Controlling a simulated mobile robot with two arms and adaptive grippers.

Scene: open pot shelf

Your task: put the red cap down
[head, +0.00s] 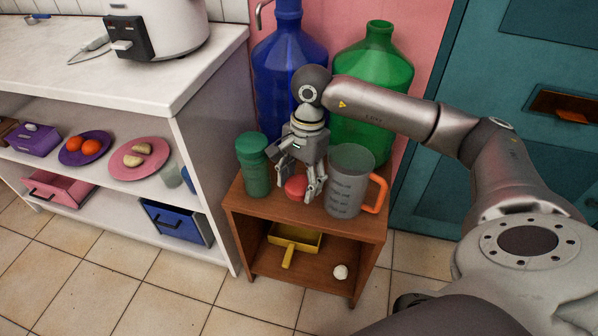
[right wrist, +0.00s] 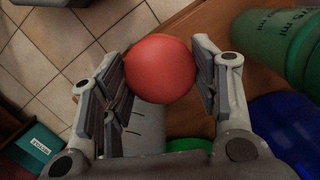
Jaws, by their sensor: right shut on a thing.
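The red cap (head: 296,187) is held between the fingers of my right gripper (head: 298,184), over the top board of the small brown wooden shelf (head: 262,211). In the right wrist view the cap (right wrist: 160,68) looks round and smooth, with a finger pad pressed on each side. The gripper points down. I cannot tell whether the cap touches the board or hangs just above it. The fingers hide part of it in the head view. My left gripper is not in view.
A green lidded jar (head: 255,167) stands close left of the gripper, and a grey measuring jug (head: 346,182) with an orange handle close right. Blue (head: 287,70) and green (head: 376,65) big bottles stand behind. A yellow dustpan (head: 295,238) and white ball (head: 340,271) lie below.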

